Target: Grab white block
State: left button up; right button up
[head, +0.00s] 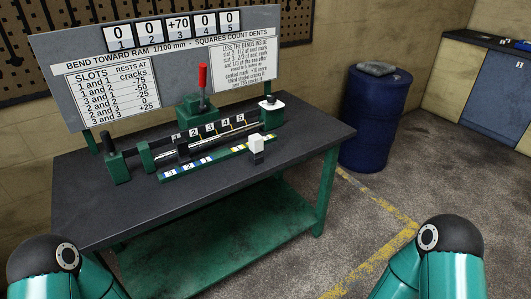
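A small white block (256,142) sits at the right part of the workbench (300,165), near the right end of a low green strip with coloured squares. It appears to rest on a dark piece directly under it. Neither of my grippers shows in the head view. Only upper parts of my two teal arms show at the bottom left and bottom right corners, well apart from the bench top.
A green fixture (195,108) with a red-handled lever (202,76) and numbered slots stands behind the block. A white-topped post (270,105) is close by. A sign board (160,60) rises behind. A blue barrel (374,120) stands right of the bench. The bench's front is clear.

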aim_at(256, 141)
jog(key=i, duration=0.75)
jog(key=z, duration=2.4)
jog(key=k, duration=1.2)
jog(key=u, duration=0.9)
jog(key=i, duration=0.55)
jog(key=u, duration=0.2)
